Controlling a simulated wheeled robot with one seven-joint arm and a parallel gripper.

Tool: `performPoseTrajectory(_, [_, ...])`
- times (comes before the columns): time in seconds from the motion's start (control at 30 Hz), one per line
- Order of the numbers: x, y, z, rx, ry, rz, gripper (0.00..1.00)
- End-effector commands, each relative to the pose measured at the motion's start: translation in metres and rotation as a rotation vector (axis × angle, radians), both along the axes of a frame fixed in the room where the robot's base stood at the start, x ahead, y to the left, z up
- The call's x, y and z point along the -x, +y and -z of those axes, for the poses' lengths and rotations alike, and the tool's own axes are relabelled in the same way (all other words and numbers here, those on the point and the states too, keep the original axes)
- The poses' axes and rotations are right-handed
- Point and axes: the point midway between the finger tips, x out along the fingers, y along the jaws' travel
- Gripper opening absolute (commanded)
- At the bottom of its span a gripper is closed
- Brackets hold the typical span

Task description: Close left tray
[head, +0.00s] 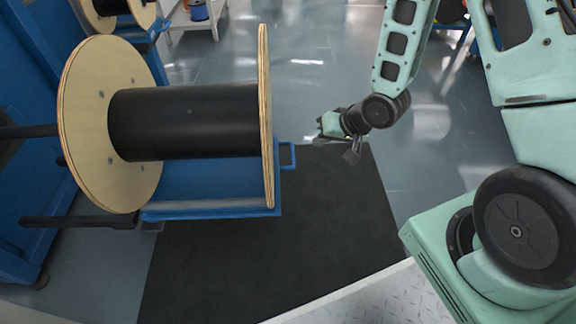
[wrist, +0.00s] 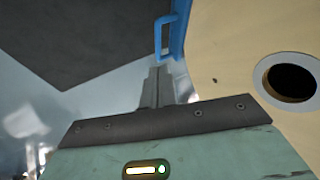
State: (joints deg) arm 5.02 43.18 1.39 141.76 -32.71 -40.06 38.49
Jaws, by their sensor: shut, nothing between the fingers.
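The blue tray (head: 215,208) is pulled out from the blue machine at the left, with a large cable spool (head: 185,122) on it. A blue handle (head: 288,156) sticks out from the tray's right end. It also shows in the wrist view (wrist: 163,38), just beyond my fingertips. My gripper (head: 319,138) is to the right of the handle and spool, apart from them in the head view. Its fingers (wrist: 156,75) are together and empty. The spool's near flange (wrist: 235,45) fills the right of the wrist view. Much of the tray is hidden under the spool.
A black mat (head: 275,240) covers the floor below the tray and gripper. The blue machine (head: 25,195) stands at the left, and another spool (head: 110,12) is behind. Open grey floor (head: 440,165) lies right of the mat.

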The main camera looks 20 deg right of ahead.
Motion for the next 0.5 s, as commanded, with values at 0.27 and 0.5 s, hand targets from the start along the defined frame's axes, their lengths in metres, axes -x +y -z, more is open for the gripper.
performPoseTrajectory(0.27, [-0.011, 0.005, 0.029, -0.011, -0.003, 0.007, 0.00])
performPoseTrajectory(0.5, [-0.036, 0.021, 0.070, -0.010, -0.005, 0.006, 0.00])
